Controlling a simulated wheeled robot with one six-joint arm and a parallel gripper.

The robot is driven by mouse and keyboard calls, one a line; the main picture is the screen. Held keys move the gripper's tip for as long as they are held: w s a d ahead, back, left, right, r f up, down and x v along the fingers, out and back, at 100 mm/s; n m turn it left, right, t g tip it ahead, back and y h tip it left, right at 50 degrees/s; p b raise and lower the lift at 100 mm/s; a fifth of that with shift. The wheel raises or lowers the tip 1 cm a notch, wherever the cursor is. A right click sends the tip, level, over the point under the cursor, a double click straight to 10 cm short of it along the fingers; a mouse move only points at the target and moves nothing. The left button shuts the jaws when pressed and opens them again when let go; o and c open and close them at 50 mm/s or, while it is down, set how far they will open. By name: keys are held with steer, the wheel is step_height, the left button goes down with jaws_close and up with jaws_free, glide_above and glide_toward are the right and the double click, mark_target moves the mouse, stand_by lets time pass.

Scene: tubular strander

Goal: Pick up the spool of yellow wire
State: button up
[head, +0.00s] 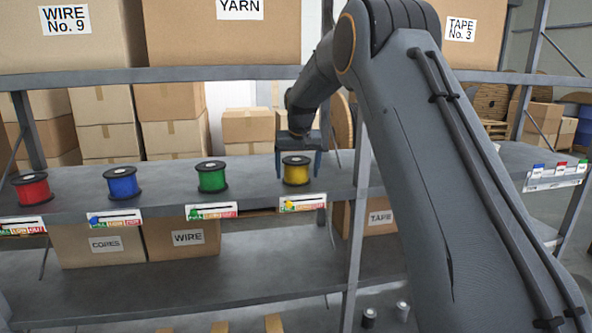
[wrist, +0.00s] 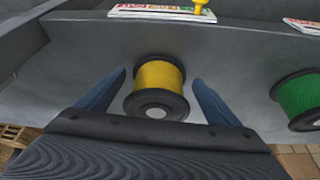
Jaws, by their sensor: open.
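The spool of yellow wire (head: 296,172) stands on the grey shelf, at the right end of a row of spools. It has black flanges and also shows in the wrist view (wrist: 160,84). My gripper (head: 298,172) is open, with one blue finger on each side of the yellow spool. In the wrist view my gripper (wrist: 158,80) has its fingertips beside the spool, with a gap showing on both sides. Nothing is held.
A green spool (head: 212,177) stands left of the yellow one, then a blue spool (head: 122,182) and a red spool (head: 31,188). Labels line the shelf's front edge (head: 150,213). Boxes fill the shelf above (head: 222,48). Bare shelf separates the spools.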

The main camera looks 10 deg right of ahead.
steer(key=shift+w+d+p, duration=0.15)
steer(key=shift+w+p, duration=0.15)
steer(key=shift+w, duration=0.8)
steer(key=shift+w+f+p, duration=0.1)
steer(key=shift+f+p, duration=0.4)
steer(key=c, duration=1.3)
